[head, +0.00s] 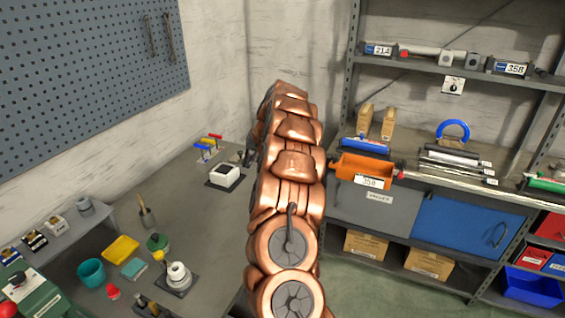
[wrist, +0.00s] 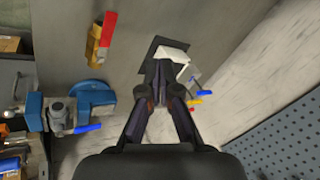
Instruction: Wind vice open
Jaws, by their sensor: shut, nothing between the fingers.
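The vice (wrist: 92,92) appears to be the blue and grey metal body at the left of the wrist view, at the bench's edge. In the head view my copper-coloured arm hides that part of the bench. My gripper (wrist: 160,72) is shut and empty in the wrist view, to the right of the vice and apart from it. Its fingertips are over or just in front of a white box (wrist: 172,54) on a dark mat; I cannot tell whether they touch.
A red and yellow block (wrist: 102,40) lies on the bench. Small levers with blue, yellow and red ends (wrist: 197,97) stand beside the white box. The pegboard (head: 80,70) is on the wall. Shelves (head: 430,195) with bins stand right. Cups and small tools crowd the near bench.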

